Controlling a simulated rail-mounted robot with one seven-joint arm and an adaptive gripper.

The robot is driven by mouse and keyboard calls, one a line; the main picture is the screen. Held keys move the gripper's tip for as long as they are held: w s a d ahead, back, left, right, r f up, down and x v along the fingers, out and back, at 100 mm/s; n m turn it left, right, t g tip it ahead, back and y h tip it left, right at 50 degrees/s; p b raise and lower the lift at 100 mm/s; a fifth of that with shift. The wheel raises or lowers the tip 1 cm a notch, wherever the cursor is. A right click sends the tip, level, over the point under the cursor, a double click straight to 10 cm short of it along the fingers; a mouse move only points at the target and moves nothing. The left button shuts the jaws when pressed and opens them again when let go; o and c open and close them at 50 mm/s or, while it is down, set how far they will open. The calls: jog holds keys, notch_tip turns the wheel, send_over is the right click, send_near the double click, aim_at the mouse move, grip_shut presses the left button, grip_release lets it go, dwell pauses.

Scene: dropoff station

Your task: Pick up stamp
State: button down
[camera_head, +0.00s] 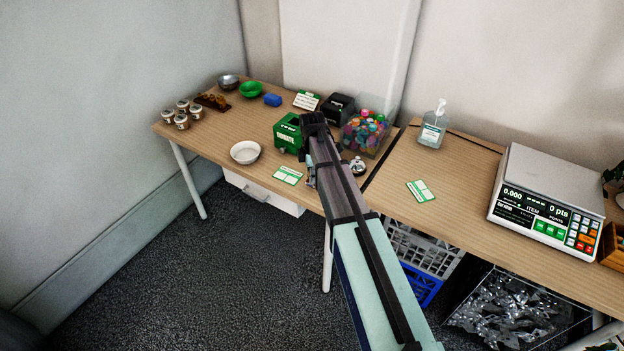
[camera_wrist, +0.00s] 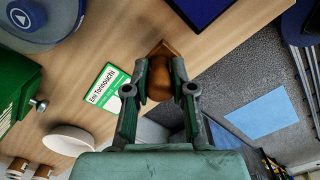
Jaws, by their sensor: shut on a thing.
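The stamp (camera_wrist: 159,80), brown with a rounded wooden handle, shows in the wrist view between the fingers of my gripper (camera_wrist: 163,88). The gripper is shut on its handle. The wider base of the stamp points away from the gripper, toward the tabletop. I cannot tell whether the base touches the table. In the head view my arm reaches over the wooden table (camera_head: 221,117), and the stamp is hidden there.
A green donation box (camera_head: 288,134), a clear bin of colourful items (camera_head: 365,134) and a service bell (camera_head: 358,166) are near my arm. A white bowl (camera_head: 245,152) and a green-white card (camera_head: 287,175) lie left. A scale (camera_head: 548,200) stands right.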

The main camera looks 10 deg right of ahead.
notch_tip(320, 180, up, 18)
jog(key=b, duration=0.3)
jog(key=shift+r, duration=0.2)
jog(key=c, duration=1.5)
grip_release()
jog(key=shift+c, duration=0.2)
grip_shut()
jog(key=shift+c, duration=0.9)
grip_release()
jog(key=shift+s, duration=0.1)
jog(key=shift+c, duration=0.8)
